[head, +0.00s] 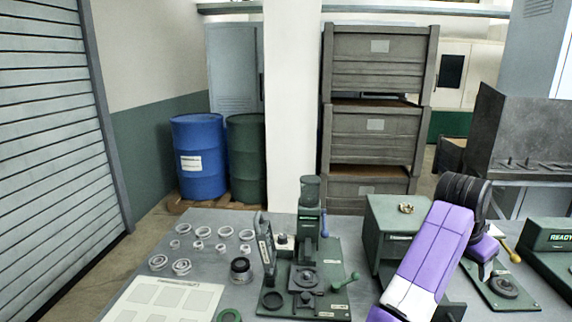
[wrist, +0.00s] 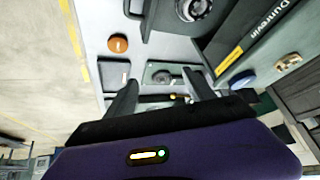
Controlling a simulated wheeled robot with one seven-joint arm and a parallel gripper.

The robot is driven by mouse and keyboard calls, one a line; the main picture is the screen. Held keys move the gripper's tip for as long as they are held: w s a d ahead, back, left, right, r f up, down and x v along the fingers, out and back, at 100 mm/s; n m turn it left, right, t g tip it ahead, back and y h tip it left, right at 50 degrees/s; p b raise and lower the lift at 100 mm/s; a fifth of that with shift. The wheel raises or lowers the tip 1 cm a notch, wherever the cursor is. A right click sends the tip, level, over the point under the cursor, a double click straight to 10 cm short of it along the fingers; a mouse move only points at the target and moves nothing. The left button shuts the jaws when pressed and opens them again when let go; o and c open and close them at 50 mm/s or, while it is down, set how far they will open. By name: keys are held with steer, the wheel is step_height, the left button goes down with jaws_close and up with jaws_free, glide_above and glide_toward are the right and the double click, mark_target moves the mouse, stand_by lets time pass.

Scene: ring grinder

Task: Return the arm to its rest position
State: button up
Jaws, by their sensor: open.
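My purple and white arm (head: 430,255) rises in the head view from the lower edge, bent at a black joint above the right half of the bench. My gripper is hidden behind the arm there. In the wrist view my gripper (wrist: 160,76) has its two dark fingers spread apart, with nothing held between them. Beyond the fingertips lies a small green fixture (wrist: 160,73) on the bench, apparently below the gripper. The green ring grinder (head: 309,265) stands left of the arm in the head view, clear of it.
A fixture with a yellow lever (head: 510,251) and a READY-display unit (head: 553,236) stand right. Several metal rings (head: 181,266) and a white sheet (head: 165,300) lie left.

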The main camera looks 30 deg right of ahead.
steer(key=w+d+r+n+t+h, duration=0.2)
steer(key=w+r+n+t+h, duration=0.4)
steer(key=r+h, duration=0.25)
steer(key=s+a+f+n+t+y, duration=0.1)
steer(key=a+f+n+t+y, duration=0.15)
steer(key=a+n+t, duration=0.6)
steer(key=s+a+f+n+t+y, duration=0.1)
steer(key=a+f+n+t+y, duration=0.2)
steer(key=a, duration=1)
steer(key=s+a+f+n+t+y, duration=0.1)
steer(key=s+a+f+y, duration=0.25)
steer(key=s+a, duration=0.35)
steer(key=s+a+f+n+t+y, duration=0.1)
steer(key=s+a+f+n+y, duration=0.1)
steer(key=s+a+y, duration=0.45)
steer(key=s+a+f+g, duration=0.2)
steer(key=s+a+f, duration=0.1)
steer(key=s, duration=0.5)
steer(key=s+a+f+m+g, duration=0.1)
steer(key=s+a+f+g, duration=0.2)
steer(key=s, duration=0.5)
steer(key=shift+s+a+f, duration=0.4)
steer(key=shift+a+f, duration=0.15)
steer(key=shift+a, duration=0.6)
